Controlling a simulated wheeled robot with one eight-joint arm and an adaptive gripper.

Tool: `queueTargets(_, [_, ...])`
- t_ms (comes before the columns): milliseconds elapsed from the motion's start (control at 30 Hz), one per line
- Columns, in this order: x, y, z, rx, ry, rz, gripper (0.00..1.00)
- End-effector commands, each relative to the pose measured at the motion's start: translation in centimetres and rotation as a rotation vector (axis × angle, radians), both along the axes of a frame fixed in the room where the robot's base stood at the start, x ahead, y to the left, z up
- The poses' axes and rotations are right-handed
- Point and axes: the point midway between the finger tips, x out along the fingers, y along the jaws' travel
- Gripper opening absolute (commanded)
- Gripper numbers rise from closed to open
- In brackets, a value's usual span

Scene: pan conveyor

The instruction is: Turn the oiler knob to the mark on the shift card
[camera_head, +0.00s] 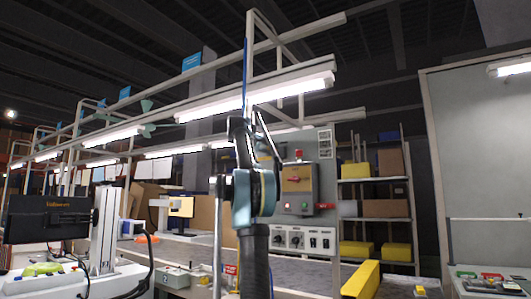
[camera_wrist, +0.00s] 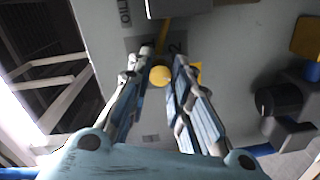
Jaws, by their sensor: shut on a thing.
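In the wrist view, the oiler knob (camera_wrist: 160,76) shows as a round yellow end between the two fingers of my gripper (camera_wrist: 163,62). The fingers are closed on it from both sides. Behind it is a grey panel (camera_wrist: 225,45) with a dark label plate, partly hidden, reading "OIL" and, to the right, a "2". A yellow strip (camera_wrist: 164,36) runs up from the knob. In the head view, my arm hides the knob and gripper. A small white card with rows of print (camera_head: 325,143) is on the panel's upper right; its marks are too small to read.
The panel has a red-topped control box (camera_head: 297,186) and white dial plates (camera_head: 303,239) below. In the wrist view, a dark cylindrical fitting (camera_wrist: 280,100) sticks out at right, and a grey box edge (camera_wrist: 178,7) is above the knob. A yellow bar (camera_head: 361,280) is at lower right.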

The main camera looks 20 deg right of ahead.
Motion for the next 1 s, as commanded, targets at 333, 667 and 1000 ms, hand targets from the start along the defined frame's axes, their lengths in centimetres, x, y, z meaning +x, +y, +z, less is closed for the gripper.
queueTargets(333, [0.0,0.0,-0.1,0.004,-0.001,-0.002,0.41])
queueTargets(667, [-0.3,0.4,0.0,0.001,0.001,-0.001,0.41])
queueTargets(1000, [-3.4,4.8,0.2,0.001,0.001,0.003,0.41])
